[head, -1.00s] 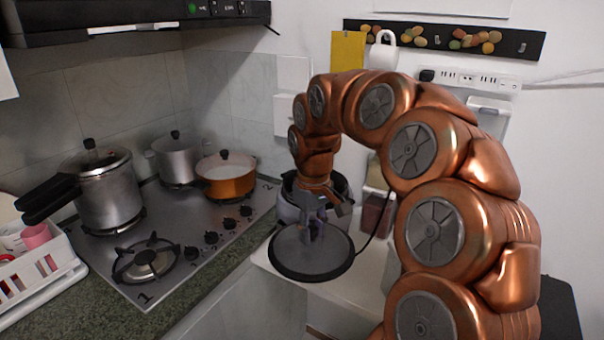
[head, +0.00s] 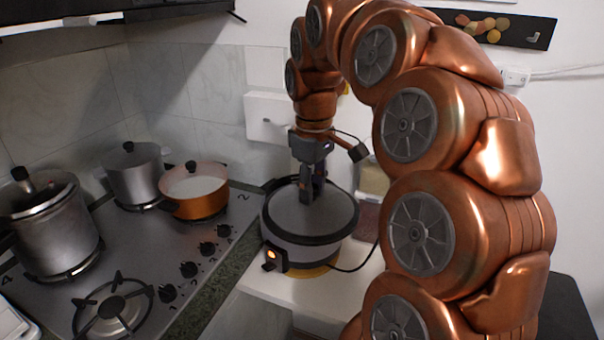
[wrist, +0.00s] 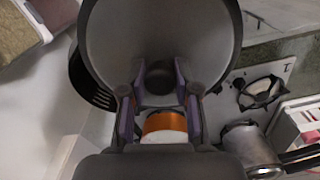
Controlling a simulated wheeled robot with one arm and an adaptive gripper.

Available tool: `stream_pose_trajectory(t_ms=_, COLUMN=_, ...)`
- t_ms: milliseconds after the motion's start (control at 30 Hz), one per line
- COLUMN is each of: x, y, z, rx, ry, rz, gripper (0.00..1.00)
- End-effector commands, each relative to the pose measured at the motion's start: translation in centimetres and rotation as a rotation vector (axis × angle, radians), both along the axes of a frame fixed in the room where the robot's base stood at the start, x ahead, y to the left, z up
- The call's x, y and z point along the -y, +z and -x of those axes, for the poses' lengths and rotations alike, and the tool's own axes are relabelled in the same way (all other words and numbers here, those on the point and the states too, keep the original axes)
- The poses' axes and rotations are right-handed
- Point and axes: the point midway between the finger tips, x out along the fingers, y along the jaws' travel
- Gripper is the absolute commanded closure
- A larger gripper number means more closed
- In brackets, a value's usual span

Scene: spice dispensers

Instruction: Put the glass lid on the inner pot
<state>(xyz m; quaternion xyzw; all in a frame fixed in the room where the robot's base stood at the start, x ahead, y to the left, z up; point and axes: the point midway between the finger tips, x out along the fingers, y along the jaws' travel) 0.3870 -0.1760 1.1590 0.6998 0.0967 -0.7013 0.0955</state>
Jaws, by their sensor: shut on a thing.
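The round grey glass lid (head: 330,213) with its dark rim lies over the top of the cooker (head: 305,252) in the head view. It covers the opening, so the inner pot is hidden. I cannot tell whether the rim rests fully on it. My gripper (head: 311,192) points down at the middle of the lid and is shut on its knob. In the wrist view the lid (wrist: 160,30) fills the upper middle, with its dark knob (wrist: 160,83) between the fingers of my gripper (wrist: 160,96).
The stove at left holds a pressure cooker (head: 52,225), a steel pot (head: 135,178) and an orange pan (head: 196,190). The cooker stands on a white counter (head: 345,290), its orange light lit. A cable runs to its right. A white wall box (head: 268,117) is behind.

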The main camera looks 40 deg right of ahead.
Motion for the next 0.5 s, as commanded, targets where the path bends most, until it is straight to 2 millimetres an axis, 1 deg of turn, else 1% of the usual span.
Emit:
stream_pose_trajectory(t_ms=33, x=0.3, y=0.2, z=-0.7, rx=-0.001, ry=0.0, rz=-0.001, gripper=1.0)
stream_pose_trajectory(t_ms=200, x=1.6, y=-0.1, z=-2.9, rx=0.0, ry=0.0, rz=-0.001, gripper=1.0)
stream_pose_trajectory(t_ms=500, x=3.8, y=-0.5, z=-6.5, rx=0.002, ry=-0.002, rz=0.0, gripper=1.0)
